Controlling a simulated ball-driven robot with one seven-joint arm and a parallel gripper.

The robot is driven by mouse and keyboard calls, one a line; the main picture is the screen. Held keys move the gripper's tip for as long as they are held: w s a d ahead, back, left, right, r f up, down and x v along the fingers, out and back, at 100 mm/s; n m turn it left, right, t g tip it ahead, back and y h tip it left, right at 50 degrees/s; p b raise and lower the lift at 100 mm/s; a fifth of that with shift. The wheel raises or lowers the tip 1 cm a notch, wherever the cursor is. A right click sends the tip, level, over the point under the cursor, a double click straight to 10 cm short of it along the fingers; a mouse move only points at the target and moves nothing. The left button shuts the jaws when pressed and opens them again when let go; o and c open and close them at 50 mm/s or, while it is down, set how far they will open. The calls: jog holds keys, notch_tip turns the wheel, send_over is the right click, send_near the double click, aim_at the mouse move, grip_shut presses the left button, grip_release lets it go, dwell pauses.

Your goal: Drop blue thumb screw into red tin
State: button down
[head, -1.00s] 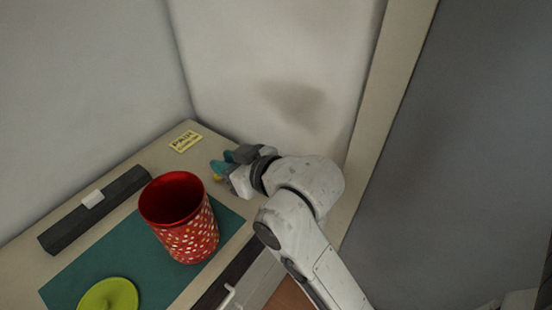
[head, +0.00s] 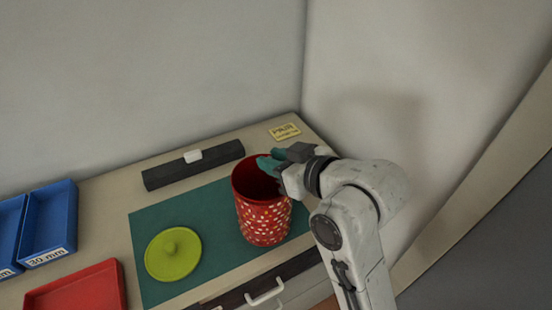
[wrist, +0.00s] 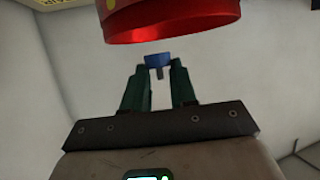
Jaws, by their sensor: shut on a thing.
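The red tin (head: 264,222) with white dots stands open and upright on the green mat (head: 150,218). Its red rim also shows at the top of the wrist view (wrist: 175,30). My gripper (head: 268,163) is at the tin's upper right rim, with its fingertips over the opening in the head view. In the wrist view my gripper (wrist: 158,72) is shut on the blue thumb screw (wrist: 158,60), held between the green fingertips with its stem showing between them. The screw cannot be made out in the head view.
A yellow-green round lid (head: 173,254) lies on the mat left of the tin. A dark toner cartridge (head: 194,166) lies behind. Blue bins (head: 50,222) and a red tray (head: 80,292) are at left. A yellow note (head: 285,131) lies near the wall corner.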

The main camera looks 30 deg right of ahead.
jog(key=shift+f+b, duration=0.5)
jog(key=shift+f, duration=0.35)
jog(key=c, duration=0.8)
grip_release()
